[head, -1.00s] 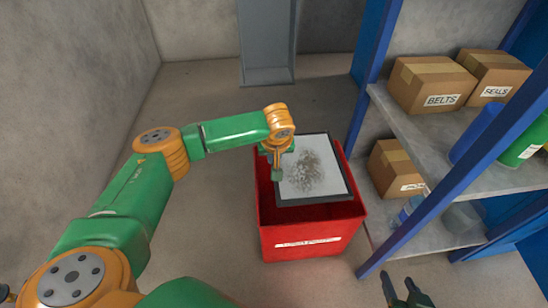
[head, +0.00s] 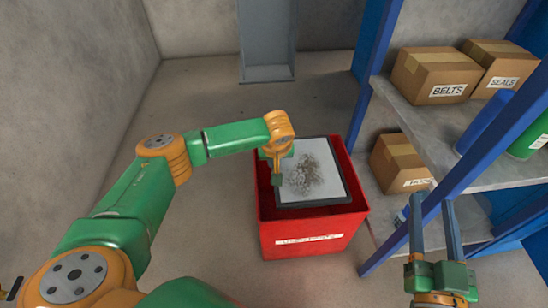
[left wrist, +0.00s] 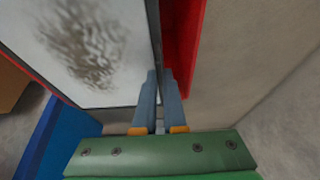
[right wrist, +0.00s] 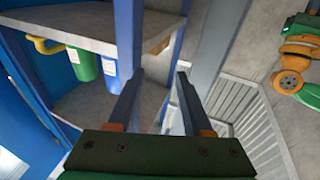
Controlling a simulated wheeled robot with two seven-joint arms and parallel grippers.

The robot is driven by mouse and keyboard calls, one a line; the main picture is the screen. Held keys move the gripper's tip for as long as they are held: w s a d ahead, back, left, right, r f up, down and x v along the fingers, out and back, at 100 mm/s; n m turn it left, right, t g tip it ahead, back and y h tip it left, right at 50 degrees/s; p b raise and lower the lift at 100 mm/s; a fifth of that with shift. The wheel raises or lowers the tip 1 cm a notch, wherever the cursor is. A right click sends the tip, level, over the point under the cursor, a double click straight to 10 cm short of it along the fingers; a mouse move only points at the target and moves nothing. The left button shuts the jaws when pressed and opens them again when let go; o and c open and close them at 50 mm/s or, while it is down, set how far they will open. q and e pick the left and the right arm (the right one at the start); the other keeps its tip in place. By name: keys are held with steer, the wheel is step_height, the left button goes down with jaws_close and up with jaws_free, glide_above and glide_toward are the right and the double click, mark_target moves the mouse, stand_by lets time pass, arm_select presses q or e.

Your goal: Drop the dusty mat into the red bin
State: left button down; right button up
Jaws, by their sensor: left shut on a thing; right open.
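The dusty mat (head: 325,165) is a pale, dark-edged flat panel with a grey-brown smudge. It is at the open top of the red bin (head: 290,225), within the rim in the head view; I cannot tell whether it touches the bin. My left gripper (head: 277,180) is shut on the mat's left edge. In the left wrist view the fingers (left wrist: 160,80) pinch the mat's edge (left wrist: 110,85), beside the bin's red wall (left wrist: 183,35). My right gripper (head: 432,200) is open and empty, right of the bin, in front of the shelf; its parted fingers also show in the right wrist view (right wrist: 160,75).
A blue-post shelf (head: 425,130) stands right of the bin, with cardboard boxes (head: 436,75) and a green container (head: 530,140). A grey column (head: 266,45) stands at the back. The floor (head: 215,230) left of the bin is clear.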

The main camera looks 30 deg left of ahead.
arm_select(q)
step_height(320, 180, down, 4)
steer(key=shift+f+b, duration=0.15)
steer(key=shift+b, duration=0.6)
steer(key=shift+f, duration=0.15)
arm_select(e)
steer(key=s+r+n+t+y, duration=0.1)
steer(key=s+r+t+y, duration=0.2)
steer(key=r, duration=0.7)
steer(key=shift+s+a+r+t+y, duration=0.25)
steer(key=shift+s+t, duration=0.75)
steer(key=shift+t, duration=0.7)
arm_select(q)
steer(key=c, duration=0.9)
jaws_free()
